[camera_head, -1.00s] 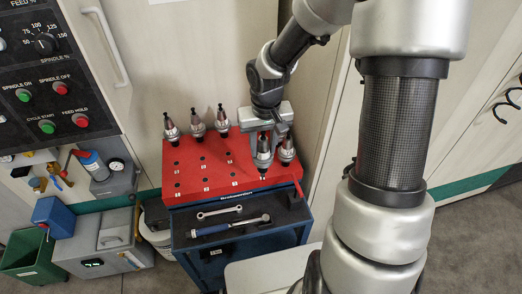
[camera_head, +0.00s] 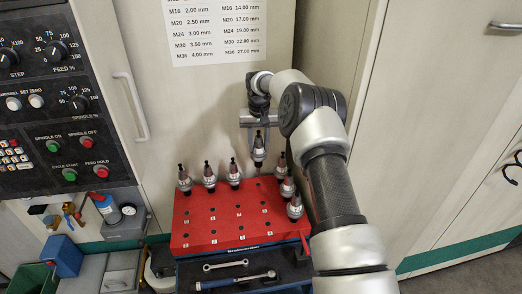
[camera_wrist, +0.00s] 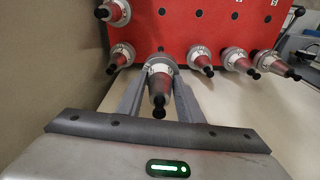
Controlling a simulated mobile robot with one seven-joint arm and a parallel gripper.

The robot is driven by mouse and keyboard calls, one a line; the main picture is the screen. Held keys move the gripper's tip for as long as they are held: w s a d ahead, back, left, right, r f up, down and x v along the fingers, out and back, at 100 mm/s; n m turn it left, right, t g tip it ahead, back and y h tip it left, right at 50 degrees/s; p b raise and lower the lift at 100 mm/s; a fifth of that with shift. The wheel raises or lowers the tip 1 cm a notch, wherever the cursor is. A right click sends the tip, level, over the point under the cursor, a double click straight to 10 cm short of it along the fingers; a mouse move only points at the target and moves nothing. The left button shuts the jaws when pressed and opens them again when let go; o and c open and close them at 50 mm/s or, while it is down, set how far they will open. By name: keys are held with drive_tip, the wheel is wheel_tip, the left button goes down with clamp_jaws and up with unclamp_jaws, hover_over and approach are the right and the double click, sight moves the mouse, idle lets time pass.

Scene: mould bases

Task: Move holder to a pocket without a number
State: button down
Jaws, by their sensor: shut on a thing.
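My gripper (camera_head: 259,132) is shut on a tool holder (camera_head: 259,151), a metallic and reddish cone with a dark tip. It holds the holder upright, apparently raised above the back edge of the red pocket board (camera_head: 222,239). In the wrist view the held holder (camera_wrist: 159,85) sits between my two fingers. Rows of dark pockets mark the board's top. Several have small white labels, too small to read. The pocket under the held holder cannot be made out.
Three holders, one of them (camera_head: 209,177), stand along the back left. Three more, one of them (camera_head: 287,188), stand along the right edge. The board's middle and front left are free. A cabinet wall (camera_head: 215,100) rises close behind. Wrenches (camera_head: 235,282) lie on the shelf in front.

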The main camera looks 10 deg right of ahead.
sight(258, 153)
drive_tip(key=shift+w+r, duration=0.1)
drive_tip(key=shift+w, duration=0.6)
drive_tip(key=shift+f+b, duration=1.35)
drive_tip(key=shift+f, duration=1.35)
drive_tip(key=shift+b, duration=0.35)
drive_tip(key=shift+f, duration=0.1)
drive_tip(key=shift+f+b, duration=0.85)
drive_tip(key=shift+f, duration=0.6)
